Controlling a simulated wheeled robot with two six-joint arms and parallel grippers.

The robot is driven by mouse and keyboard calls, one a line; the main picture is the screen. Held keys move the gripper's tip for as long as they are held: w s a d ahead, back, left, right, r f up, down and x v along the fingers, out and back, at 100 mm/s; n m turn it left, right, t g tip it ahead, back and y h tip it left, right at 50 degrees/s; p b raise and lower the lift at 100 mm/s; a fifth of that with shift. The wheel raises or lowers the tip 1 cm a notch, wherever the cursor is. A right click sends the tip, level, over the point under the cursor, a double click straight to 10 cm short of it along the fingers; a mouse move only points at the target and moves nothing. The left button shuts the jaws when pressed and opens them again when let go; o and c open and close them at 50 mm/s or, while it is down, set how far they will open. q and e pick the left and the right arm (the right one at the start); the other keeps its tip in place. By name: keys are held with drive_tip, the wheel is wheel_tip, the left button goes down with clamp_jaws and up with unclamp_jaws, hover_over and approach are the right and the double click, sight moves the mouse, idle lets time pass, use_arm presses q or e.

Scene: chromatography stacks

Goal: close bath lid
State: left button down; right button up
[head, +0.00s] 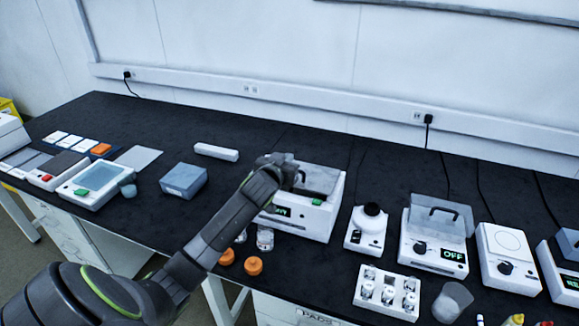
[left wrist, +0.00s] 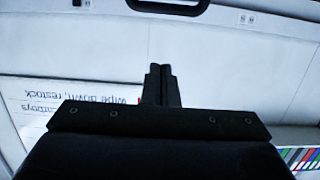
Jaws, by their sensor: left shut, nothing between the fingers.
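A white box-shaped device (head: 322,222) with a green-lit display stands mid-bench and looks like the bath. Its grey lid (head: 322,180) shows at the top; the arm partly hides it, and I cannot tell its exact angle. My left gripper (head: 294,172) is at the lid's left side in the head view; contact is unclear. In the left wrist view its fingers (left wrist: 161,78) are shut and empty, and a black handle (left wrist: 168,6) shows beyond the tips at the top edge. My right gripper is not in view.
Right of the bath stand a small white device (head: 367,230), an OFF-display unit (head: 433,247) with a clear raised cover (head: 440,215), and a vial rack (head: 387,292). A blue-grey box (head: 184,180) stands left. Orange caps (head: 254,266) lie near the front edge.

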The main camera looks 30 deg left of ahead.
use_arm(q)
drive_tip(key=shift+x, duration=1.05)
wheel_tip(320, 180, down, 3)
drive_tip(key=shift+r+p, duration=0.1)
drive_tip(key=shift+p, duration=0.25)
drive_tip(key=shift+f, duration=0.65)
drive_tip(key=shift+s, duration=0.1)
drive_tip(key=f+b, duration=0.1)
drive_tip(key=s+f, duration=0.1)
drive_tip(key=shift+d+f+b, duration=0.15)
drive_tip(key=shift+f+b, duration=0.2)
drive_tip(key=shift+b, duration=0.05)
drive_tip(key=shift+s, duration=0.15)
